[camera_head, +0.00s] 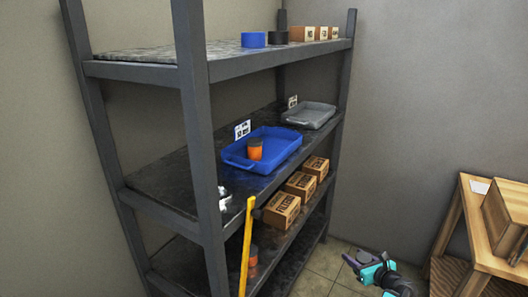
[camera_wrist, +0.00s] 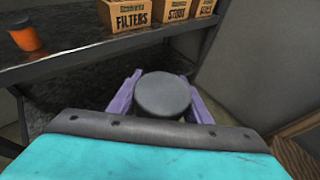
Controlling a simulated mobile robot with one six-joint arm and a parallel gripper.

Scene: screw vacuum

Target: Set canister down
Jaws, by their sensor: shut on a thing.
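My gripper (camera_wrist: 160,78) has its two purple fingers closed on either side of a round, dark grey-topped thing (camera_wrist: 163,95), which looks like a canister seen from above. Its sides are hidden. In the head view my teal arm is low at the right, in front of the shelf unit, and the held thing cannot be made out. An orange canister with a dark lid (camera_head: 254,150) stands in the blue tray (camera_head: 236,161) on the middle shelf. Another orange canister (camera_head: 253,256) stands on the lower shelf, and it also shows in the wrist view (camera_wrist: 26,38).
Several cardboard boxes (camera_head: 282,210) line the lower shelf, right of the canister there. A grey tray (camera_head: 309,115) stands behind the blue one. A yellow pole (camera_head: 247,243) rises before the shelf. A wooden bench (camera_head: 447,225) stands at the right, with floor between.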

